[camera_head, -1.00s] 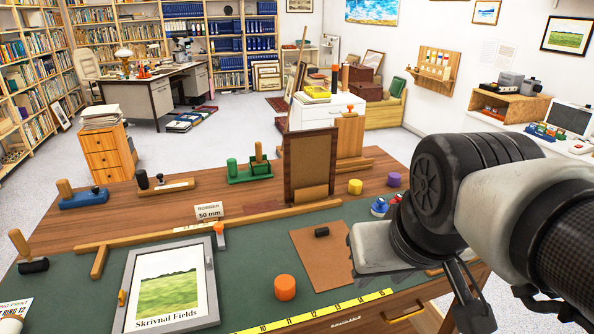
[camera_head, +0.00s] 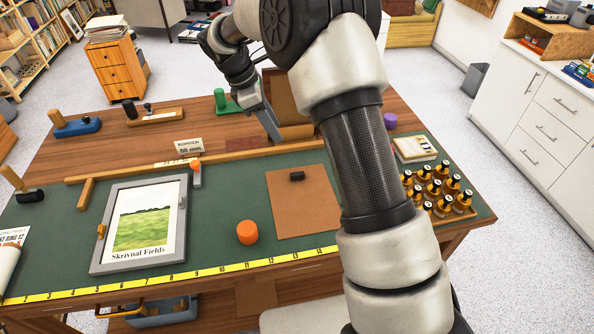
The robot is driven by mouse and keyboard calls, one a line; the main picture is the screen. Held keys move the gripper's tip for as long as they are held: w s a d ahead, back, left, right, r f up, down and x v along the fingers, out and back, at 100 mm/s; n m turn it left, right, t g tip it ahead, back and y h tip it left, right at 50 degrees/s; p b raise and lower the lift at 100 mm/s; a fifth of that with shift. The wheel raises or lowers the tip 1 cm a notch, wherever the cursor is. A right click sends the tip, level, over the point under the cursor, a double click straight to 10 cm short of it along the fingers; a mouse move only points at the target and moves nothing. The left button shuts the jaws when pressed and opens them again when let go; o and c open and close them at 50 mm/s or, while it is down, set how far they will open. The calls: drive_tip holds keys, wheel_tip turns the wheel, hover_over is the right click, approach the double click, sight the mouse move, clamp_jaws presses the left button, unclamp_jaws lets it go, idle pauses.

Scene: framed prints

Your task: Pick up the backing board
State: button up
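Two brown boards are in view, and I cannot tell for certain which is the backing board. One brown board (camera_head: 300,218) lies flat on the green mat, with a small black block (camera_head: 297,176) on it. The other, an upright brown board (camera_head: 284,98), stands at the back of the table and is partly hidden by my arm. My gripper (camera_head: 270,128) points down just left of the upright board. Whether it touches that board, and whether its fingers are apart, cannot be made out.
A grey frame with a print (camera_head: 142,225) lies at left on the mat. An orange cylinder (camera_head: 247,233) stands near the yellow ruler (camera_head: 180,277). A wooden rail (camera_head: 225,159) crosses behind the mat. A tray of several small bottles (camera_head: 436,191) is at right. A green stand (camera_head: 228,104) is left of my gripper.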

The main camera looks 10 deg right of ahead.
drive_tip(key=f, duration=0.1)
hover_over(297, 173)
drive_tip(key=a, duration=0.2)
drive_tip(key=shift+n, duration=0.3)
drive_tip(key=f, duration=1.1)
drive_tip(key=shift+w+a+f+p, duration=0.1)
drive_tip(key=shift+w+f+p, duration=0.15)
drive_tip(key=shift+w+p, duration=0.05)
drive_tip(key=shift+s+a+p+x, duration=0.1)
drive_tip(key=shift+s+p+x, duration=0.1)
drive_tip(key=shift+x, duration=1.15)
drive_tip(key=shift+s+a+p+x, duration=0.1)
drive_tip(key=shift+s+p+x, duration=0.1)
drive_tip(key=shift+x, duration=1.15)
drive_tip(key=shift+f, duration=0.1)
drive_tip(key=shift+c, duration=0.2)
clamp_jaws()
